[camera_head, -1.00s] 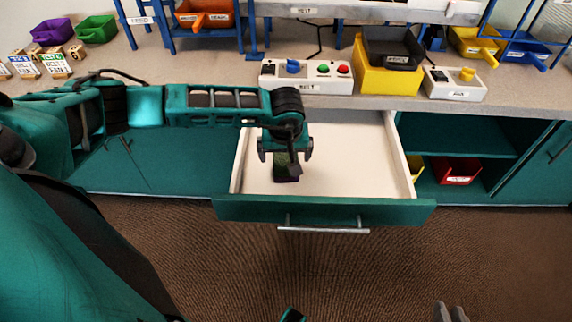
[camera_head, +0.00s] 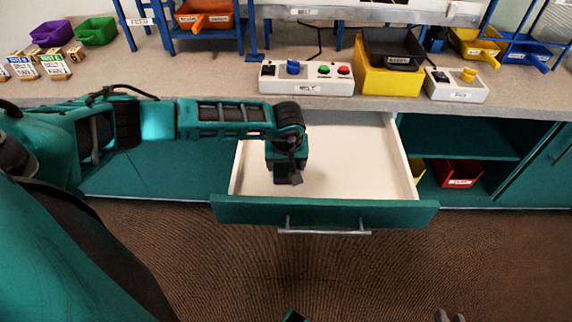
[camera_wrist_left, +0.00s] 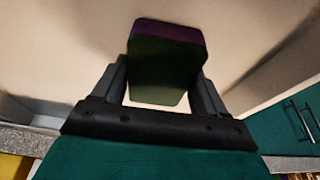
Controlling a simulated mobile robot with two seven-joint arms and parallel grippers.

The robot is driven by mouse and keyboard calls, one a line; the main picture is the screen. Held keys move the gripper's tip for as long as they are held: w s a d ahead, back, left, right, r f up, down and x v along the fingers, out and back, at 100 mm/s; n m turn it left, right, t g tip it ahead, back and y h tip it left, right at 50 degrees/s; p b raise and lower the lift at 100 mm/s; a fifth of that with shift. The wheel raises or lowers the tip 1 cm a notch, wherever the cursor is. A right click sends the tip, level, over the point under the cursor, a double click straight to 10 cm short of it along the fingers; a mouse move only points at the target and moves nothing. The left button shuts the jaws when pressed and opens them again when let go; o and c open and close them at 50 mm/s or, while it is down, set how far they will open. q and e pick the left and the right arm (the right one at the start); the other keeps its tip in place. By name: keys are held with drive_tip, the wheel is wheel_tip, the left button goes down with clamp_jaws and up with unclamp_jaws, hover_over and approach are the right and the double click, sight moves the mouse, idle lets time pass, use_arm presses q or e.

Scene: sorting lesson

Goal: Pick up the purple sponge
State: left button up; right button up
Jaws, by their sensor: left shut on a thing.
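The purple sponge (camera_wrist_left: 168,35) shows in the left wrist view with a purple layer and a dark green layer. My left gripper (camera_wrist_left: 165,85) is shut on it, one finger at each side. In the head view my left gripper (camera_head: 287,166) points down inside the open drawer (camera_head: 350,175), and the sponge (camera_head: 284,180) is a small dark shape below it, partly hidden by the gripper. I cannot tell whether the sponge touches the drawer floor. At the bottom edge of the head view, tips of my right gripper (camera_head: 448,316) show, too little to judge.
The drawer front (camera_head: 250,208) with its metal handle (camera_head: 325,231) sticks out below the counter. A control box (camera_head: 307,78) with knobs stands on the counter above. A red bin (camera_head: 458,173) sits in the open shelf to the right. The rest of the drawer is clear.

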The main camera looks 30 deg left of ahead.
use_arm(q)
drive_tip(key=c, duration=0.3)
drive_tip(key=shift+c, duration=0.2)
wheel_tip(320, 180, up, 20)
drive_tip(key=p, duration=0.4)
